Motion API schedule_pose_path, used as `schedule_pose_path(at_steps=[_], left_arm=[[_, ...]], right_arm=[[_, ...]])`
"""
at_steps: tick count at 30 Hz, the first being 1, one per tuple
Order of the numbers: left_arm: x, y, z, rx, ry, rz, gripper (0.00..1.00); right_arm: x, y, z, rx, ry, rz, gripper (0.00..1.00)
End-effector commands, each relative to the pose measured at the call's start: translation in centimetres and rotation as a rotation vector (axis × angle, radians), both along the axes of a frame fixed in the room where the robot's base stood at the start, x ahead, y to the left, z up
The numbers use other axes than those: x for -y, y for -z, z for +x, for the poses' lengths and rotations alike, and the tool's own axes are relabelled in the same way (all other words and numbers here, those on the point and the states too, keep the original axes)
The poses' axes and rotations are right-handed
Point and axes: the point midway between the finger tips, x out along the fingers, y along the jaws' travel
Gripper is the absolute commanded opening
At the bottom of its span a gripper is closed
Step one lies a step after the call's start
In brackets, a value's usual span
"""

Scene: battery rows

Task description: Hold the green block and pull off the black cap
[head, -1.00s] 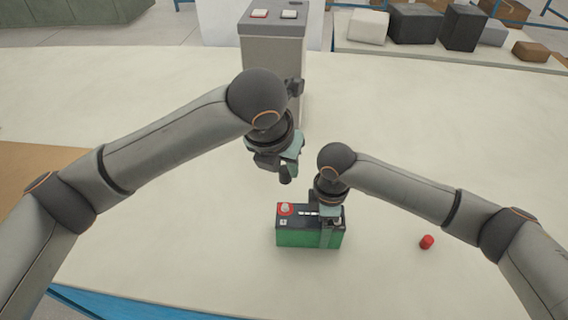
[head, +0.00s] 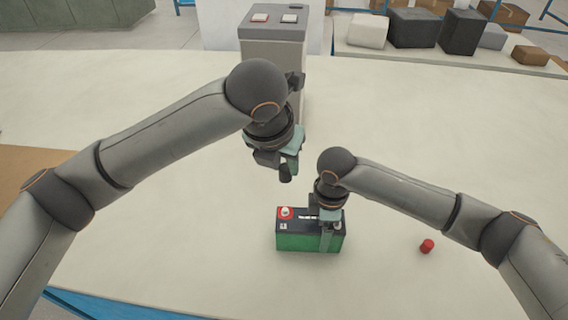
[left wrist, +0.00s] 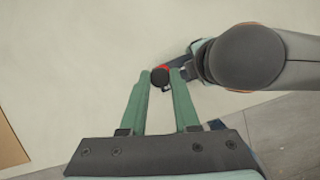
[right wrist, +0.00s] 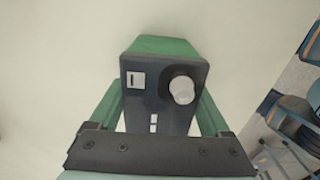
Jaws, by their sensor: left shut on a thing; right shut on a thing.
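The green block (head: 296,240) with a dark top stands upright on the table in the head view. It also shows in the right wrist view (right wrist: 165,46), with a bare pale post in a black ring on its top. My right gripper (head: 328,232) is shut on the block, one finger on each side. My left gripper (head: 287,166) is shut on the black cap (head: 285,173) and holds it in the air, apart from the block. The cap also shows between the left fingertips in the left wrist view (left wrist: 160,77).
A red cap (head: 427,246) lies on the table to the right of the block. A grey cabinet (head: 272,50) stands behind my left gripper. The table's right side is mostly clear.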

Motion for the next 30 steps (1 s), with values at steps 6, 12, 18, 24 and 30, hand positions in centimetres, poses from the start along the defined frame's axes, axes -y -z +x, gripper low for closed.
schedule_pose_path(at_steps=[6, 12, 18, 24, 30], left_arm=[[0.0, -1.0, 0.0, 0.003, 0.000, -0.001, 0.00], [0.0, -1.8, 0.0, 0.001, 0.000, 0.000, 0.00], [0.0, -2.6, 0.0, 0.002, 0.000, -0.001, 0.00], [0.0, -3.4, 0.0, 0.002, 0.000, -0.001, 0.00], [0.0, -4.2, 0.0, 0.002, 0.000, -0.001, 0.00]], right_arm=[[0.0, -0.1, 0.1, 0.003, 0.001, 0.001, 0.00], [0.0, -0.1, 0.1, 0.003, 0.001, 0.001, 0.00], [0.0, -0.1, 0.1, 0.003, 0.001, 0.001, 0.00], [0.0, -0.1, 0.1, 0.003, 0.001, 0.001, 0.00], [0.0, -0.1, 0.1, 0.003, 0.001, 0.001, 0.00]])
